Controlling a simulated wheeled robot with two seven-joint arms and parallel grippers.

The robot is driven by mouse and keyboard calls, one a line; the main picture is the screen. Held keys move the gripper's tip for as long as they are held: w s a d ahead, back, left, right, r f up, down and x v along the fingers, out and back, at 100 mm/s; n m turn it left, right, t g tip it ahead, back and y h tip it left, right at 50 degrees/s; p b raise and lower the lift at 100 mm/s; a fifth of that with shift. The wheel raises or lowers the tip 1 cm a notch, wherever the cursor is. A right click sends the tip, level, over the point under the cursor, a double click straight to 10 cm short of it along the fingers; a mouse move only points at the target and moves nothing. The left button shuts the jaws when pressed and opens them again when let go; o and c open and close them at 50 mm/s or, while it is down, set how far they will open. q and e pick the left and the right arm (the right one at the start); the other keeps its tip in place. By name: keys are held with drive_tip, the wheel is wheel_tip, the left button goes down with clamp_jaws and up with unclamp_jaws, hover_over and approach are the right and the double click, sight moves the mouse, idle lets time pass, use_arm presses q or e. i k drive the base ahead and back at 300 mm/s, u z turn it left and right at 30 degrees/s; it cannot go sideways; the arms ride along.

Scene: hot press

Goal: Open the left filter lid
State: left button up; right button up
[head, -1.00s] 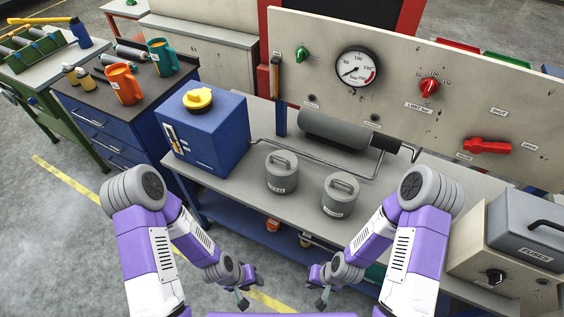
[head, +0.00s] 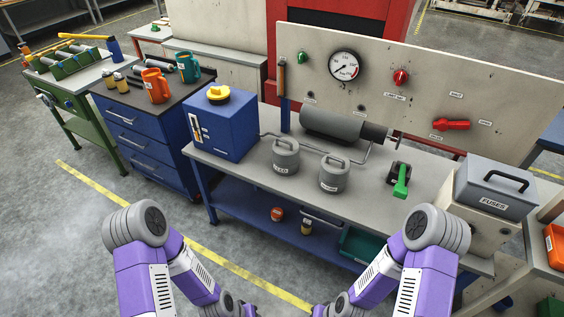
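Two grey cylindrical filters stand side by side on the grey workbench (head: 240,170). The left filter (head: 286,163) has a flat lid (head: 286,146) with an arched handle, and the lid sits down on the body. The right filter (head: 334,180) looks the same, and its lid (head: 334,163) is also on. Both carry small white labels too small to read surely. My two arms come in at the bottom of the head view, well short of the filters. Both wrists reach the lower edge, and the gripper fingers are cut off.
A blue box (head: 220,130) with a yellow cap (head: 218,94) stands left of the filters. Behind them lie a grey cylinder (head: 335,124) and a pipe. A green-handled tool (head: 401,182) and a fuse box (head: 492,190) are to the right. The bench front is clear.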

sight(286, 150)
drive_tip(key=u, duration=0.85)
drive_tip(key=i, duration=1)
drive_tip(key=z, duration=0.3)
